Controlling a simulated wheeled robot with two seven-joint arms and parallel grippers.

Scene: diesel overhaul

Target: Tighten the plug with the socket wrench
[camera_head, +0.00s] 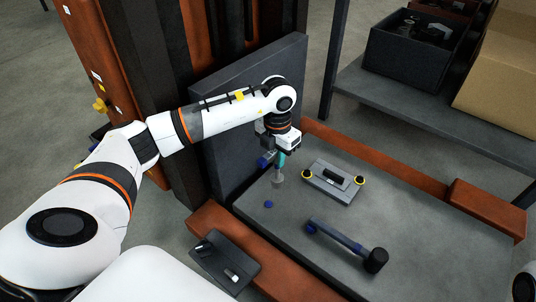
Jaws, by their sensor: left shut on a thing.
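My left gripper (281,145) points down over the left part of the grey work surface and is shut on a tool that I take to be the socket wrench (279,172). The tool shows blue and teal parts and a grey round lower end; the gripper hides some of it. Its lower end is close above or on the surface; I cannot tell which. A small blue piece (269,204), possibly a plug, sits on the surface just below and left of the tool's end. I cannot tell for sure which piece is the plug. My right gripper is not in view.
A grey block with yellow rings (334,182) lies right of the tool. A blue bar with a black cylinder end (345,240) lies in front. A dark tray (224,263) holds small parts. A dark upright panel (238,82) stands behind my gripper. The surface's right side is clear.

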